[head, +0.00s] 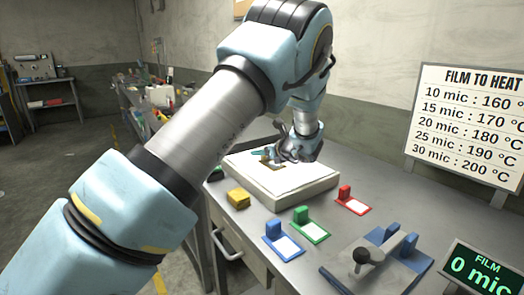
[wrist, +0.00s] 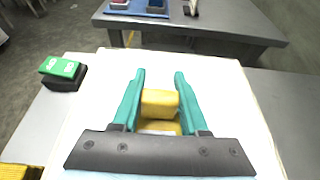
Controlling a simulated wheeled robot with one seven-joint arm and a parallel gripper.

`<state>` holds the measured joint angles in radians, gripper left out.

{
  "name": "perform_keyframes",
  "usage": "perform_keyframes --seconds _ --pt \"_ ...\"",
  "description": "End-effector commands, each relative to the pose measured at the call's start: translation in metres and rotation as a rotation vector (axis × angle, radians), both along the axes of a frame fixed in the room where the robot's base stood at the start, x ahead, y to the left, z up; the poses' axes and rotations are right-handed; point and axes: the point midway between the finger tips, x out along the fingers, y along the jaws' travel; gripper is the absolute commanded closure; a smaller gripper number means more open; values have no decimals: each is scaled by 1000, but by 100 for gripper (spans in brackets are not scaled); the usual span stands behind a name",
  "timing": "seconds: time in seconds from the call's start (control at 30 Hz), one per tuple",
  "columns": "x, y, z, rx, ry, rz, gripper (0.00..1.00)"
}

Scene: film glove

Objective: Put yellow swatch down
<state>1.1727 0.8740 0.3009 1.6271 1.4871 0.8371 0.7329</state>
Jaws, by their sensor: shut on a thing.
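The yellow swatch shows in the wrist view as a yellow upright grip (wrist: 160,103) with a yellow and white base partly hidden below it. My gripper (wrist: 159,78) has its teal fingers on either side of this grip and is shut on it. The swatch is over the white slab (wrist: 235,105); I cannot tell whether its base touches the slab. In the head view my gripper (head: 266,156) is low over the white slab (head: 300,190), and the swatch is mostly hidden there.
Blue (head: 272,230), green (head: 301,215) and red (head: 345,194) swatches lie right of the slab. A yellow block (head: 238,198) lies at its front left. A blue device (head: 385,250) and a film display (head: 480,270) stand at right. A green button (wrist: 62,68) is beside the slab.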

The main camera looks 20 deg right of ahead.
Motion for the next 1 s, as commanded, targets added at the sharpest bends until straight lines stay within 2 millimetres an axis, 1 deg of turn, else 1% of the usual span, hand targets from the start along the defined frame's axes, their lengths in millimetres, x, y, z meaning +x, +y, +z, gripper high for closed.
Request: perform_keyframes --seconds 0.2,0.33,0.37,0.6,0.83,0.93,1.0 --pt "0 0 0 -1 0 0 100" --pt "0 0 -4 -1 0 0 100" --pt "0 0 -3 -1 0 0 54" --pt "0 0 -3 -1 0 0 27" --pt "0 0 -2 -1 0 0 26" --pt "0 0 2 -2 0 1 26" --pt "-6 -2 3 -4 -1 -2 26"
